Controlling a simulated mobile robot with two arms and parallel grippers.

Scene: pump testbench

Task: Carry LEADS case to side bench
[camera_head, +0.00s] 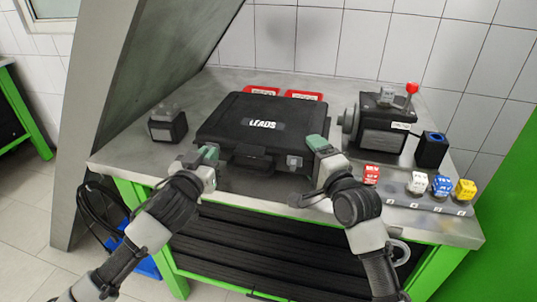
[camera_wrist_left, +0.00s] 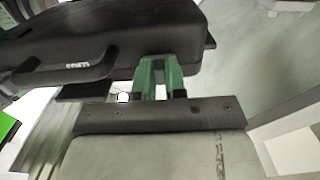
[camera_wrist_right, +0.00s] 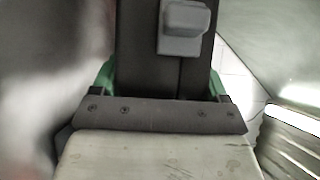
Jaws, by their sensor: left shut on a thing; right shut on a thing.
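The black LEADS case (camera_head: 258,122) lies flat and closed on the metal bench top (camera_head: 325,193), its handle toward me. My left gripper (camera_head: 208,153) is at the case's front left and shut on its edge. In the left wrist view its green fingers (camera_wrist_left: 158,76) meet the black case (camera_wrist_left: 110,40) beside the handle. My right gripper (camera_head: 318,146) is at the case's right front corner and shut on it. In the right wrist view the green fingers stand on both sides of the case (camera_wrist_right: 165,75), near a grey latch (camera_wrist_right: 185,27).
A small dark box device (camera_head: 168,127) stands left of the case. A pump unit (camera_head: 378,125) with a red-knobbed lever and a blue-topped black block (camera_head: 431,149) stand right. Several coloured blocks sit on a rail (camera_head: 430,203) at front right. Red trays (camera_head: 303,96) lie behind the case.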

